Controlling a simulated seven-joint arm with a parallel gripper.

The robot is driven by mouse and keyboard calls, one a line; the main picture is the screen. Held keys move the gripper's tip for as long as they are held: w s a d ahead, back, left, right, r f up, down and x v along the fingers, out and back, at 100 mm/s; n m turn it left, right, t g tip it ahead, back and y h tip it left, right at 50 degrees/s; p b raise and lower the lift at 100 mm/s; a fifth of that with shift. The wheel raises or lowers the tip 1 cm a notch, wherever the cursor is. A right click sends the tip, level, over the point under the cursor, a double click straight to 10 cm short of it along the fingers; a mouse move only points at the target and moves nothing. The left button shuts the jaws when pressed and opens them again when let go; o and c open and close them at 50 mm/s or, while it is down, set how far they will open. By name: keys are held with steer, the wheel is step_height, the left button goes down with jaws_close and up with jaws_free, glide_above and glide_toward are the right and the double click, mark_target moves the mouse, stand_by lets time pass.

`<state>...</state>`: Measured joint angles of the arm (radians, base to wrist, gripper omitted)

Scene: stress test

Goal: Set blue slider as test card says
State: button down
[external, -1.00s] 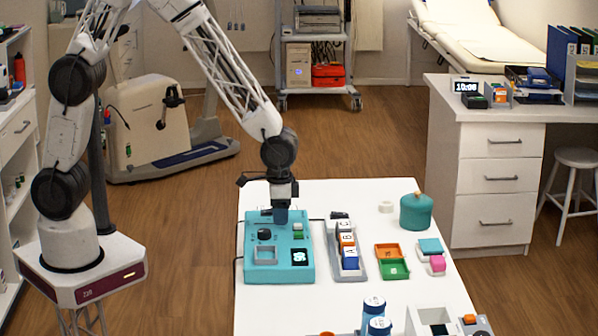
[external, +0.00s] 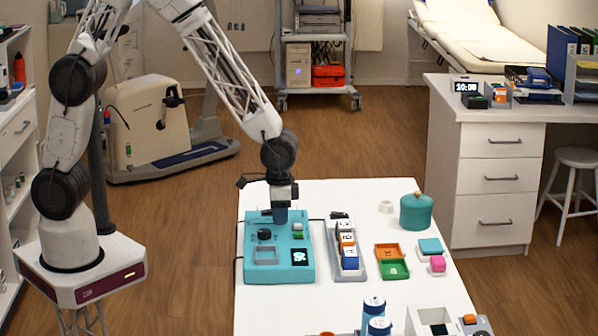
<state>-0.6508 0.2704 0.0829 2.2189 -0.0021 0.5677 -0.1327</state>
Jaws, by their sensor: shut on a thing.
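A teal control box (external: 280,276) stands at the left end of the white table. My gripper (external: 281,216) points down at the slot along the back of the box and is shut on the blue slider there. The slider is mostly hidden by the fingers, so its exact setting cannot be read. The box top also carries a black knob (external: 264,234), a green button (external: 298,231), a grey square frame (external: 265,255) and a small black display with a white mark (external: 300,257). I cannot tell which thing is the test card.
A grey rack (external: 357,268) with lettered orange, white and blue blocks stands right of the box. Beyond it are orange (external: 389,251) and green (external: 394,269) trays and a teal lidded pot (external: 416,211). Blue bottles (external: 374,307) stand at the front.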

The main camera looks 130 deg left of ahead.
steer(key=shift+s+d, duration=1)
steer(key=shift+d, duration=0.05)
steer(key=c, duration=1)
jaws_free()
steer(key=shift+c, duration=0.2)
steer(key=shift+r, duration=0.2)
step_height(320, 180, up, 8)
steer(key=shift+f, duration=0.25)
